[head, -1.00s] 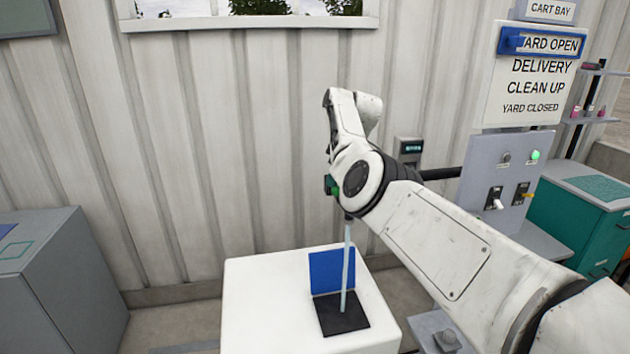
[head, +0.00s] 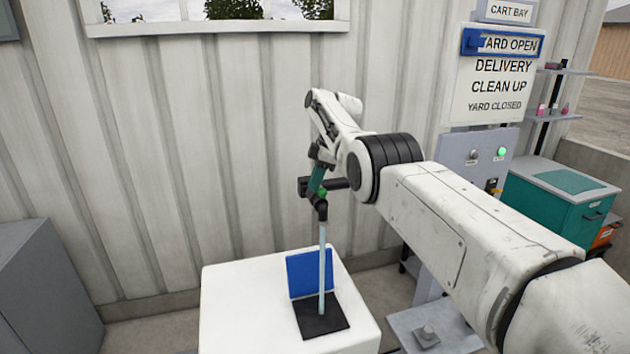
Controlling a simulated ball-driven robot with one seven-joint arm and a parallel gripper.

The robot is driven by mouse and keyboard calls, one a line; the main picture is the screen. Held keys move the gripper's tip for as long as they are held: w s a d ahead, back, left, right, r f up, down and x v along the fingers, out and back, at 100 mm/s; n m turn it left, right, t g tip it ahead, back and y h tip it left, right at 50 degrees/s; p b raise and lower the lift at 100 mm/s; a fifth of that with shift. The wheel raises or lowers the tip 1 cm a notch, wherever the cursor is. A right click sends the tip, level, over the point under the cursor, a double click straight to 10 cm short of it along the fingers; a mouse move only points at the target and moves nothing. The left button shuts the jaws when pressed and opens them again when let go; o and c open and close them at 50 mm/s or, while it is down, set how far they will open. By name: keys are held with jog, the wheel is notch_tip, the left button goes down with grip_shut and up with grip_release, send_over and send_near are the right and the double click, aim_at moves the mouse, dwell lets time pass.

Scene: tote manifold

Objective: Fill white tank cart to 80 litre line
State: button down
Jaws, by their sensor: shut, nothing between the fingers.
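The white tank cart (head: 235,300) stands in front of the wall, with its blue lid (head: 311,273) raised and a dark opening (head: 318,322) on top. A pale blue stream (head: 322,265) falls from a dark spout (head: 321,209) into that opening. A green handle (head: 317,179) sits above the spout, on a black pipe. My gripper (head: 319,158) is shut and empty at the upper end of the green handle; I cannot tell whether it touches it. The water level and any litre line are not visible.
A grey control panel (head: 468,150) with a lit green lamp (head: 502,152) stands right, under the yard status board (head: 500,80). A teal cabinet (head: 545,205) is behind my arm. A grey cabinet (head: 45,285) stands left. My arm crosses the right side.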

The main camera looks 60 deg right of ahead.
jog(key=shift+s+d, duration=0.1)
jog(key=shift+s, duration=0.05)
jog(key=shift+s+d, duration=0.1)
jog(key=shift+s, duration=0.15)
dwell(0.4)
jog(key=w+a+r, duration=0.1)
jog(key=w+a, duration=0.2)
jog(key=v, duration=0.9)
jog(key=shift+d+r+p, duration=0.3)
jog(key=shift+d, duration=0.15)
jog(key=shift+r, duration=0.1)
dwell(0.5)
